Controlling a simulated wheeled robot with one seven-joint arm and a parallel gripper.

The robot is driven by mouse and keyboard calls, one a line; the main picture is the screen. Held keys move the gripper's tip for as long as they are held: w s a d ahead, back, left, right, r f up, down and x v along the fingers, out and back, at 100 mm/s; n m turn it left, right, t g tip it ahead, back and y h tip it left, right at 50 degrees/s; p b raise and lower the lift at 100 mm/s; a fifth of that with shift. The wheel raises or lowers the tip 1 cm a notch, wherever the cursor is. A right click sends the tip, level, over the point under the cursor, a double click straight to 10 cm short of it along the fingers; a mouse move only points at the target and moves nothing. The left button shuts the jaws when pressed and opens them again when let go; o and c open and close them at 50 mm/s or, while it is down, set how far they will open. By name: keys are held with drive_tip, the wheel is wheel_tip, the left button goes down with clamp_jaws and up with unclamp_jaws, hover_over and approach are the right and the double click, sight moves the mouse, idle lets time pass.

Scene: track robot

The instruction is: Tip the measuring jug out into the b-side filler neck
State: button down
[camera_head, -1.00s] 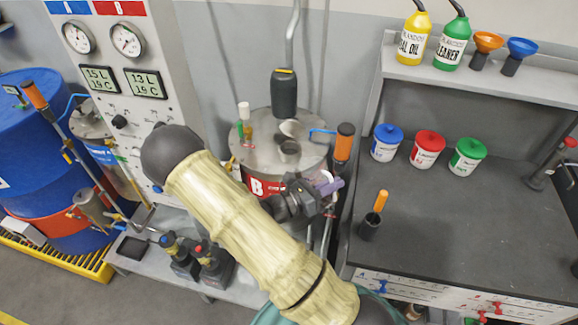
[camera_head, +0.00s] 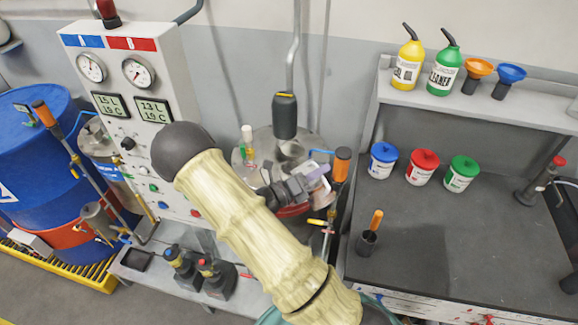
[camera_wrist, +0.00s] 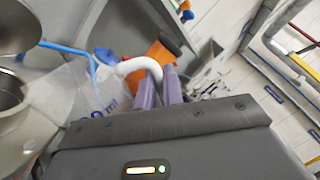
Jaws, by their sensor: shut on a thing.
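My gripper (camera_head: 318,187) has its purple fingers shut on the white handle of the clear measuring jug (camera_wrist: 92,92). In the head view the jug (camera_head: 314,172) is small and partly hidden by my gripper. It is held at the front right of the B tank top (camera_head: 262,140), and its tilt is hard to tell. The filler neck (camera_head: 290,150) stands open on that top, to the left of and behind the jug. The jug's contents cannot be made out.
A dark cylinder on a pipe (camera_head: 285,115) hangs just behind the neck. An orange-handled tool with a blue lever (camera_head: 341,165) stands right of the jug. A capped tube (camera_head: 247,140) stands on the tank's left. The grey workbench (camera_head: 430,235) at right has clear room.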

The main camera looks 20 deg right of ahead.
drive_tip(key=shift+w+a+r+n, duration=0.1)
drive_tip(key=shift+w+r+n, duration=0.25)
drive_tip(key=shift+n, duration=0.05)
drive_tip(key=shift+r+p, duration=0.15)
drive_tip(key=shift+p, duration=0.15)
drive_tip(key=shift+w+r+n, duration=0.15)
drive_tip(key=shift+w+n, duration=0.1)
drive_tip(key=shift+n, duration=0.25)
drive_tip(key=shift+a+r+n, duration=0.1)
drive_tip(key=shift+r+n, duration=0.15)
drive_tip(key=shift+n, duration=0.05)
drive_tip(key=shift+w+r+t+p, duration=0.15)
drive_tip(key=shift+w+t+p, duration=0.15)
drive_tip(key=shift+t, duration=0.1)
drive_tip(key=shift+w+a+r+n, duration=0.15)
drive_tip(key=shift+w+r+n, duration=0.15)
drive_tip(key=shift+n, duration=0.3)
idle(0.7)
drive_tip(key=shift+w+a+r+n+t+p, duration=0.15)
drive_tip(key=shift+w+a+r+n+p, duration=0.1)
drive_tip(key=shift+w+n+p, duration=0.45)
drive_tip(key=shift+w+a+r+n+t+p, duration=0.2)
drive_tip(key=shift+w+n+p, duration=0.2)
drive_tip(key=shift+w+p, duration=0.6)
idle(1.5)
